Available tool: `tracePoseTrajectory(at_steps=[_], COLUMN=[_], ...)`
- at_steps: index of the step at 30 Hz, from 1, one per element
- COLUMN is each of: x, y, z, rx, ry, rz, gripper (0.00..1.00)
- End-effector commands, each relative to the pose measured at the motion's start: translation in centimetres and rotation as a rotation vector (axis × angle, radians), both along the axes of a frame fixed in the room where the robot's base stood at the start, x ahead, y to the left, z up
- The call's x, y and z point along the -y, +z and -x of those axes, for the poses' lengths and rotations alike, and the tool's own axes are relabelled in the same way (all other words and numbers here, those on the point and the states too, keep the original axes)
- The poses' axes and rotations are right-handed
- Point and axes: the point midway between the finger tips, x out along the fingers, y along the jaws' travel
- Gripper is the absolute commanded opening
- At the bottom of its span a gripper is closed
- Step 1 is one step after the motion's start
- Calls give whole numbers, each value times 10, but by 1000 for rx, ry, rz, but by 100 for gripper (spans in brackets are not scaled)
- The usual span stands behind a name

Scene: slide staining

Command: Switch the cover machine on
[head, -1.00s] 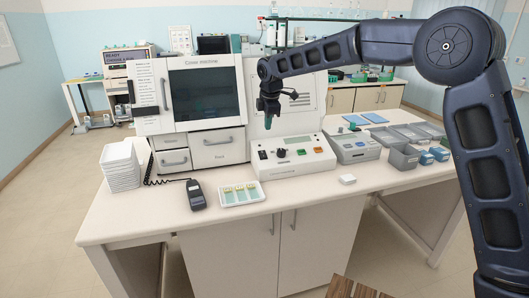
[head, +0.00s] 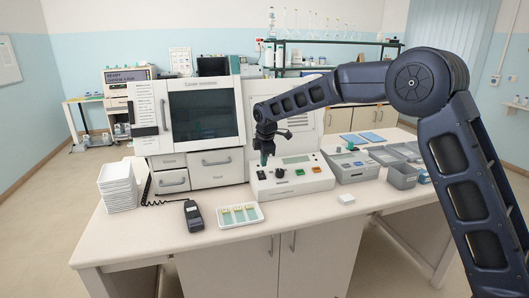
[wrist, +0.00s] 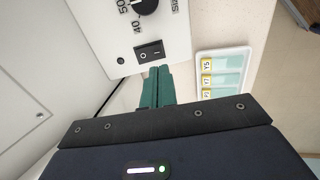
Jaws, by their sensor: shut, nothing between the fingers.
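A white control box (head: 300,187) stands on the bench in front of a large white cabinet machine (head: 216,159) with a dark window; the cabinet's small label is hard to read. The box has a black rocker switch (wrist: 149,51) at its left end, beside a black knob (wrist: 145,5) with printed numbers. My gripper (head: 264,162) points down just above that end, its teal fingers together and empty. In the wrist view the fingertips (wrist: 159,71) lie close to the switch, apart from it in the picture; I cannot tell whether they touch.
A white tray of labelled slides (head: 240,215) and a dark handheld device (head: 194,215) lie on the bench in front. Stacked white trays (head: 118,186) stand at left. A grey unit (head: 350,167) and grey bins (head: 402,176) stand right of the box.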

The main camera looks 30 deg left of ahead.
Motion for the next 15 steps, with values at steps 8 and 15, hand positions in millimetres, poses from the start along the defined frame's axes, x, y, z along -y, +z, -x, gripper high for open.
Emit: tracePoseTrajectory(at_steps=[8, 15], x=[-7, -9], y=[-44, -59], z=[-7, -10], rx=[-1, 0], ry=[-1, -1], rz=[2, 1], gripper=[0, 0])
